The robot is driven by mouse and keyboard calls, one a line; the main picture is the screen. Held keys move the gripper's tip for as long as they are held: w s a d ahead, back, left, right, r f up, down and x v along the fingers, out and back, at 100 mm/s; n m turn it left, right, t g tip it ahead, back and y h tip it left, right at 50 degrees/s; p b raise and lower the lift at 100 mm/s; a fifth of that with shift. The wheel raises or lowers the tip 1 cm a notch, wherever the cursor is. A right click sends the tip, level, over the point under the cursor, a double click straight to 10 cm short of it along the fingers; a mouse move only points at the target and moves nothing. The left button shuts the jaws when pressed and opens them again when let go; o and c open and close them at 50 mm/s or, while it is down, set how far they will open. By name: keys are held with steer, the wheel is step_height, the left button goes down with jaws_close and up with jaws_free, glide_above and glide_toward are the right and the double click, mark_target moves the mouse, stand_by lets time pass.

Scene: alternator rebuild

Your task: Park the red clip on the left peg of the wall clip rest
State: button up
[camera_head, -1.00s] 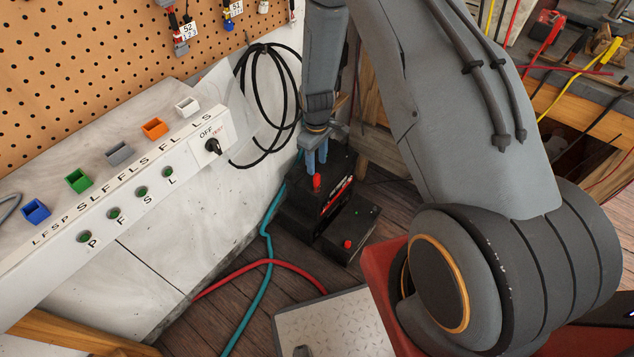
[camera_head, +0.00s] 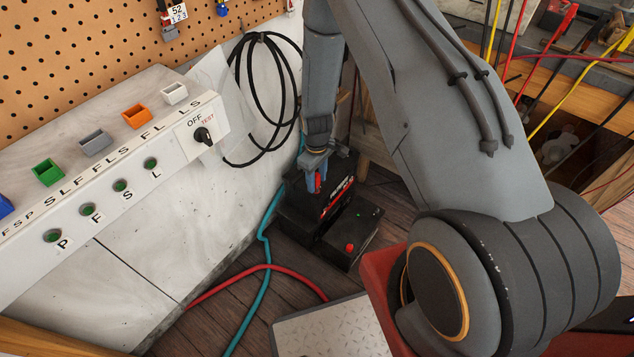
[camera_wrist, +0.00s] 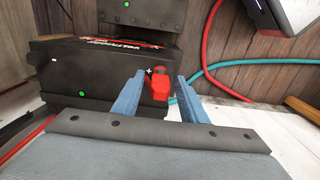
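The red clip (camera_head: 318,183) stands upright at the black battery (camera_head: 333,208) beside the pale wall. In the wrist view the clip (camera_wrist: 159,84) is between the two blue fingers, with a small gap visible on each side. My gripper (camera_head: 312,184) is open and lowered around the clip. In the wrist view my gripper (camera_wrist: 159,82) points toward the dark battery case (camera_wrist: 100,70). What the clip is fixed to underneath is hidden. I cannot make out the wall clip rest or its pegs in either view.
A second red knob (camera_head: 349,247) sits on the lower black box. A red hose (camera_head: 265,267) and a teal hose (camera_head: 263,240) cross the floor. A black cable coil (camera_head: 268,90) hangs on the wall. A switch panel (camera_head: 203,130) juts out at left, below a pegboard (camera_head: 80,35).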

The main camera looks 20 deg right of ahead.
mark_target(317, 174)
steer(key=c, duration=0.8)
steer(key=shift+o, duration=0.2)
steer(key=shift+r, duration=0.1)
steer(key=shift+r+p, duration=1.25)
steer(key=shift+r, duration=0.65)
